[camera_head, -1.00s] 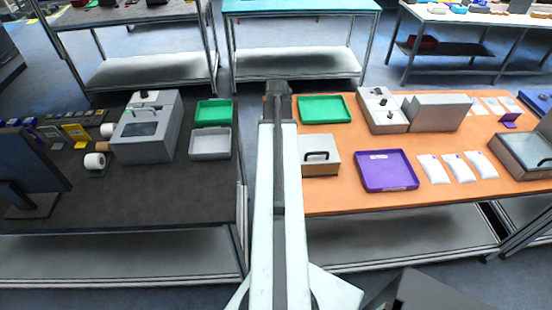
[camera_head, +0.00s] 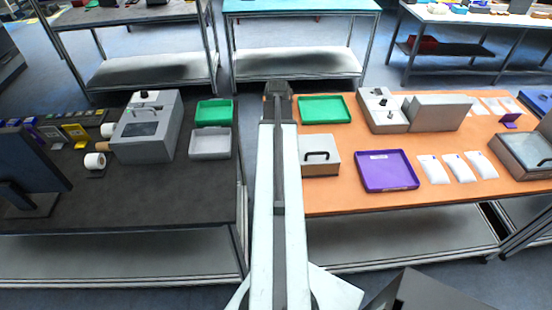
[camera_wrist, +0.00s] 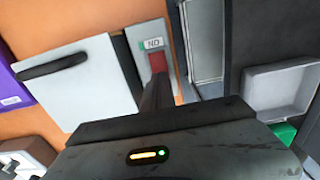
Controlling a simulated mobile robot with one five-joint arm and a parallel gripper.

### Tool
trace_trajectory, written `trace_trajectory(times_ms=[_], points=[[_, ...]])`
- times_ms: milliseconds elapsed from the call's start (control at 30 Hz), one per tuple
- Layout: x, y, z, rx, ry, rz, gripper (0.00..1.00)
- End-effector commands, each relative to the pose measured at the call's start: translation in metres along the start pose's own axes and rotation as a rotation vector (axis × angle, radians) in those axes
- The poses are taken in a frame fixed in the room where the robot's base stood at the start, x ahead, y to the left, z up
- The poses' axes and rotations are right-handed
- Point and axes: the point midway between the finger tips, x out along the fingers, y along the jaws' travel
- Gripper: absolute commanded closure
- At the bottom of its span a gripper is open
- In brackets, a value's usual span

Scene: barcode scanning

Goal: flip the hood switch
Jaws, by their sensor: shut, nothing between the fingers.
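The hood shows as a pale grey box with a black handle (camera_wrist: 80,85) on the orange table in the wrist view. It also shows in the head view (camera_head: 320,168). Beside it, a grey panel carries a small white and green label and a red switch (camera_wrist: 157,62). My gripper (camera_wrist: 158,82) is shut and empty. Its dark fingers point at the red switch, with their tips at or just below its lower edge. I cannot tell whether they touch. The fingers hide part of the panel. In the head view my own arm hides the gripper and the switch.
A purple tray (camera_head: 387,184) and a green tray (camera_head: 325,120) lie on the orange table (camera_head: 330,202). A gap separates it from the dark table (camera_head: 150,205), which holds a grey tray (camera_head: 210,155) and a grey machine (camera_head: 165,148).

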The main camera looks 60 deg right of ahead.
Motion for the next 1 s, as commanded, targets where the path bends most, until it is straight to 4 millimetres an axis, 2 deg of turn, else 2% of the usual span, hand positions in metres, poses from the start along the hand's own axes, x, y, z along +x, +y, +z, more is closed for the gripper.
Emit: trace_trajectory(times_ms=[1000], points=[[0.011, 0.000, 0.000, 0.000, 0.000, 0.000, 1.00]])
